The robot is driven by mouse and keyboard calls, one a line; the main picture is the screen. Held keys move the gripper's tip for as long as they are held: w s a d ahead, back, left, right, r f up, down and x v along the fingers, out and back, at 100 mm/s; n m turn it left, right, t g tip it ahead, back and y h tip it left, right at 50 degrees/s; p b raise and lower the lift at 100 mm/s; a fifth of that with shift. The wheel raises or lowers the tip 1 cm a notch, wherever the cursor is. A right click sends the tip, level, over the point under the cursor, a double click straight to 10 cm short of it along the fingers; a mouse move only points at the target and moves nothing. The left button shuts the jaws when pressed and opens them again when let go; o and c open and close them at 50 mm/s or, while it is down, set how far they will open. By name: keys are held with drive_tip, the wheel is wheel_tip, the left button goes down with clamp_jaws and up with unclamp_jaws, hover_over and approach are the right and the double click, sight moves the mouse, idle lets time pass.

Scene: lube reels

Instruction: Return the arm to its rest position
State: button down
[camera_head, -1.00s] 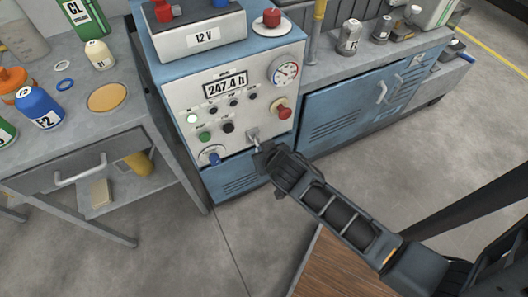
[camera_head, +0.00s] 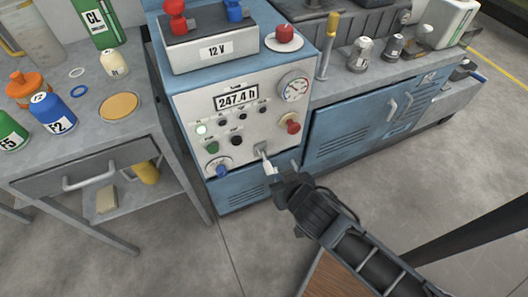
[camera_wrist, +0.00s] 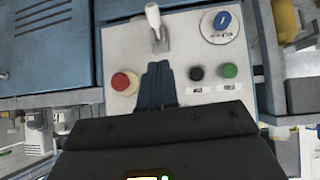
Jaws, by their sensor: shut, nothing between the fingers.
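My gripper (camera_head: 284,184) is in front of the lower right of the blue cabinet's control panel (camera_head: 188,112), just below and to the right of a small lever with a white handle (camera_head: 269,167). In the wrist view the dark fingers (camera_wrist: 157,84) are together with nothing between them. The white lever (camera_wrist: 153,16) stands beyond the fingertips there, apart from them as far as I can see. My arm reaches in from the lower right of the head view.
The panel has a red knob (camera_head: 292,127), a gauge (camera_head: 294,88) and a blue-handled switch (camera_head: 221,170). A side table (camera_head: 95,146) with bottles stands left. A blue workbench cabinet (camera_head: 348,133) stands right. Open grey floor (camera_head: 440,170) lies in front of it.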

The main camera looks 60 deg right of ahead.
drive_tip(key=s+a+r+n+t+y, duration=0.4)
drive_tip(key=s+a+r, duration=0.4)
drive_tip(key=s+a, duration=0.15)
drive_tip(key=s+a+r+n+t+y, duration=0.1)
drive_tip(key=s+r, duration=0.2)
drive_tip(key=r, duration=0.4)
drive_tip(key=s+a+r+n+t+y, duration=0.1)
drive_tip(key=s+r+n+t, duration=0.1)
drive_tip(key=r, duration=0.5)
drive_tip(key=shift+s+a+t, duration=0.3)
drive_tip(key=shift+s, duration=0.15)
idle(0.4)
